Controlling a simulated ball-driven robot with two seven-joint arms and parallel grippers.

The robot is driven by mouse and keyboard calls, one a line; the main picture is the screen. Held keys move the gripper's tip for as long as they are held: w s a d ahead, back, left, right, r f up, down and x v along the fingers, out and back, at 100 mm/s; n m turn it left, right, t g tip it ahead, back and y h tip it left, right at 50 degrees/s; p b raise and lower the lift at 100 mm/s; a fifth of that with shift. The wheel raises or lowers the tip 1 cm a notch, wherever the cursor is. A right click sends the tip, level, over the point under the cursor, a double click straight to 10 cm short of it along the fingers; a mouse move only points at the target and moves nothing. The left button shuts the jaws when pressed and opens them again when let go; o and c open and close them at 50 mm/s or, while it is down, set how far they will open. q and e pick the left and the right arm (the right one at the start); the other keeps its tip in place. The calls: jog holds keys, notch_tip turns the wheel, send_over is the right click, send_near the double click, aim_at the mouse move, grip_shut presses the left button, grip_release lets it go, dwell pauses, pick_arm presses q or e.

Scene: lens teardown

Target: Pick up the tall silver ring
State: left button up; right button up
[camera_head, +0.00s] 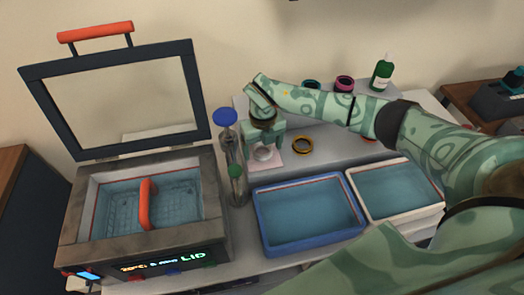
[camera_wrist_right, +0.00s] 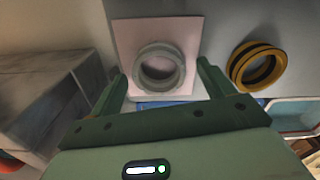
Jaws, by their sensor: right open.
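The tall silver ring (camera_head: 263,154) stands on a pale pink square pad (camera_head: 274,164), partly hidden under my gripper in the head view. In the right wrist view the silver ring (camera_wrist_right: 160,86) lies flat with its hole facing up, near the middle of the pad (camera_wrist_right: 128,30). My right gripper (camera_head: 266,143) is open and points down over the ring. In the wrist view its two fingers (camera_wrist_right: 161,72) are on either side of the ring, with visible gaps. I cannot tell how far above the pad the fingertips are. My left gripper is not in view.
A yellow-and-black ring (camera_wrist_right: 256,66) lies right of the pad. A blue-rimmed tray (camera_head: 262,222) and a white-rimmed tray (camera_head: 436,205) stand in front. Left are bottles (camera_head: 232,150) and an open-lidded bath (camera_head: 215,235). A green bottle (camera_head: 382,73) stands at the back.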

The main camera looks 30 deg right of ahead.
jog(key=shift+c, duration=0.3)
jog(key=c, duration=1)
